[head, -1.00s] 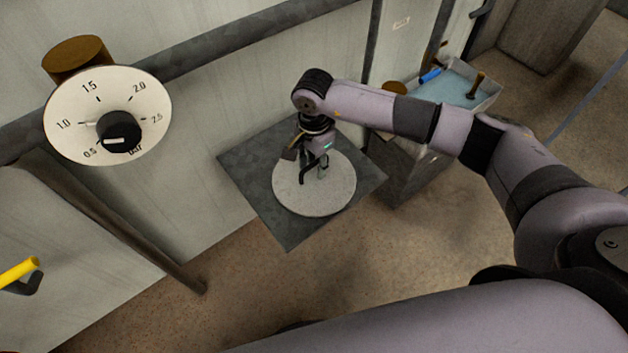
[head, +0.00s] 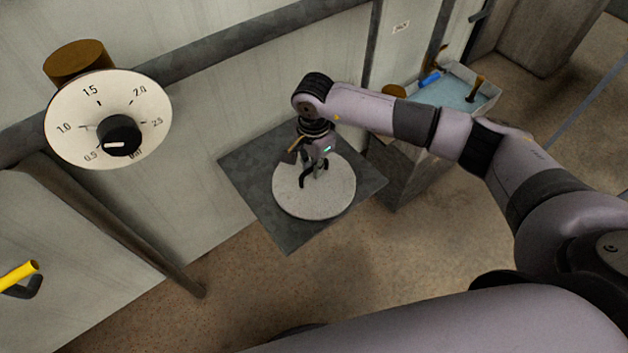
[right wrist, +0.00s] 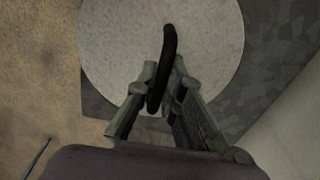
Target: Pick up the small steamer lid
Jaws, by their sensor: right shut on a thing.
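The small steamer lid (head: 335,193) is a round, pale grey disc. It lies over a dark square plate (head: 288,233) beside the wall. The lid also fills the upper part of the right wrist view (right wrist: 120,40). Its black curved handle (right wrist: 168,50) stands up near its middle. My right gripper (head: 315,177) is above the lid, with its fingers (right wrist: 162,88) on both sides of the handle and shut on it. I cannot tell whether the lid is raised off the plate. My left gripper is not in view.
A round dial (head: 108,118) with a black knob is at the upper left. A yellow-handled lever (head: 18,275) is at the left edge. A basin (head: 455,85) with a blue item stands behind my right arm. Open floor lies in front of the plate.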

